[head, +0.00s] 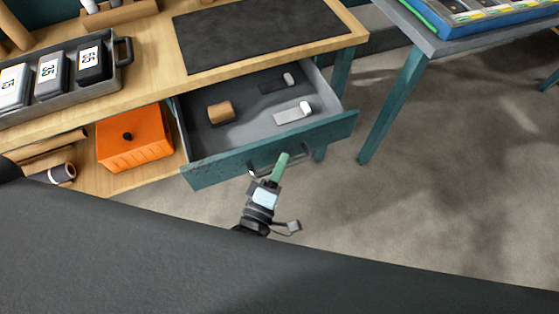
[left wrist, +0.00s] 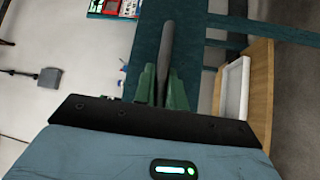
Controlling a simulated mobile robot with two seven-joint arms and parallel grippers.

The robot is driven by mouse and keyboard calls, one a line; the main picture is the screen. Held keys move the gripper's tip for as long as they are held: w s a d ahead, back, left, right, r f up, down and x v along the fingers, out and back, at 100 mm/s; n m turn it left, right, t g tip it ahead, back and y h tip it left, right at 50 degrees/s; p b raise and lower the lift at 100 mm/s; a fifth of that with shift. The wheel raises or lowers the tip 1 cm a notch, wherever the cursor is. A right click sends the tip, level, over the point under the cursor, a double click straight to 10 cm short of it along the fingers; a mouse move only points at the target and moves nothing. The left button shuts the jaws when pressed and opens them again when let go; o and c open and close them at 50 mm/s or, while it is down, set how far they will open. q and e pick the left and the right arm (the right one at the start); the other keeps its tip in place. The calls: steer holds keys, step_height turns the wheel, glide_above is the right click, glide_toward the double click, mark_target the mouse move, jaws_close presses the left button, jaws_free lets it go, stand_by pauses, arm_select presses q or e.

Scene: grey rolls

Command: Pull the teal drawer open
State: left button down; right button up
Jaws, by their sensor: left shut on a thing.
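The teal drawer (head: 230,166) stands pulled out from under the wooden workbench, its grey inside showing. A brown block (head: 221,112), a light grey piece (head: 293,113) and a dark piece (head: 277,84) lie in it. My left gripper (head: 277,165) is at the front of the drawer, shut on its grey bar handle (head: 262,170). In the left wrist view the handle (left wrist: 167,45) runs between the green fingers (left wrist: 161,85), against the teal front. The fingers hide part of the handle. My right gripper does not show.
A black mat (head: 260,35) and a grey tray (head: 118,70) of numbered blocks lie on the bench (head: 165,78). An orange bin (head: 135,138) sits on the shelf left of the drawer. A second table (head: 440,44) stands at right. Floor (head: 440,180) between is clear.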

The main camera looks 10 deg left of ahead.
arm_select(q)
steer(key=c, duration=1.5)
jaws_free()
steer(key=shift+o, duration=0.2)
steer(key=v, duration=0.7)
steer(key=shift+s+b, duration=0.3)
steer(key=shift+s, duration=0.1)
steer(key=shift+a, duration=0.1)
